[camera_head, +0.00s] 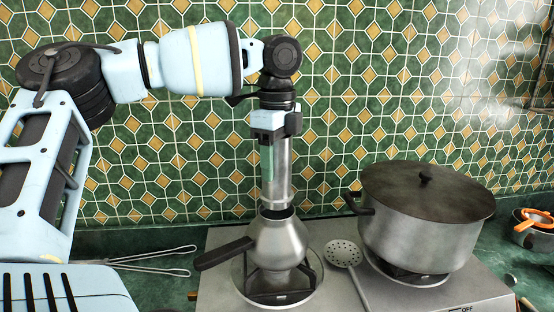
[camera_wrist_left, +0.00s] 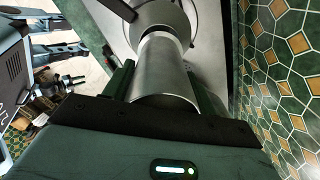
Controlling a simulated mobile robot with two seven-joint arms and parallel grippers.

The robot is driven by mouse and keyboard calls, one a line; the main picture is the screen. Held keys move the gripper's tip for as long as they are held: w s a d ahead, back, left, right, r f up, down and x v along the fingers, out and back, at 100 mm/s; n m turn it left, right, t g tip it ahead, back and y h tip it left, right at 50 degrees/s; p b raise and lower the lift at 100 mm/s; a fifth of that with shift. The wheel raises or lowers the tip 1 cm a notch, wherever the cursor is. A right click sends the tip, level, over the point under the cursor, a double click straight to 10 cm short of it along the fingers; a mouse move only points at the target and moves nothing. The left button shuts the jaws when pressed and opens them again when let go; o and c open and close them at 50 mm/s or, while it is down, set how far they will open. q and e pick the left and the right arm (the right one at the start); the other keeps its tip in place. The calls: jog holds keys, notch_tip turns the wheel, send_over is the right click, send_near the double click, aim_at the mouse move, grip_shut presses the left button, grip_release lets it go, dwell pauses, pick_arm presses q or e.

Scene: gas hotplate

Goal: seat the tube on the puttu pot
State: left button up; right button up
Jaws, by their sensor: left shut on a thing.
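The tube (camera_head: 281,172) is a plain metal cylinder standing upright over the puttu pot (camera_head: 277,242). The pot is a round silvery vessel with a dark neck and a black side handle pointing left. My left gripper (camera_head: 270,160) is above the pot and shut on the tube from above. The tube's lower end is right at the pot's mouth, roughly in line with it. I cannot tell whether it touches the neck or hangs just over it. In the left wrist view the tube (camera_wrist_left: 166,72) lies between the fingers, with the pot (camera_wrist_left: 165,14) beyond it.
The pot stands on the left burner of the hotplate (camera_head: 213,295). A large lidded pot (camera_head: 420,235) is on the right burner, with a skimmer (camera_head: 345,256) between them. Metal tongs (camera_head: 150,260) lie on the green counter at left. The tiled wall (camera_head: 340,110) is close behind.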

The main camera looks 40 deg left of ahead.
aim_at(277, 144)
jog(key=shift+a, duration=0.1)
dwell(0.3)
pick_arm(q)
jog(key=shift+f+b, duration=0.35)
jog(key=shift+f, duration=1.25)
pick_arm(e)
jog(key=shift+s+f, duration=0.4)
jog(key=shift+f, duration=0.1)
pick_arm(q)
jog(key=o, duration=1.1)
jog(key=shift+o, duration=0.2)
notch_tip(277, 144, up, 6)
jog(key=shift+r, duration=0.9)
pick_arm(e)
jog(key=shift+f, duration=0.15)
jog(key=shift+s+f, duration=0.1)
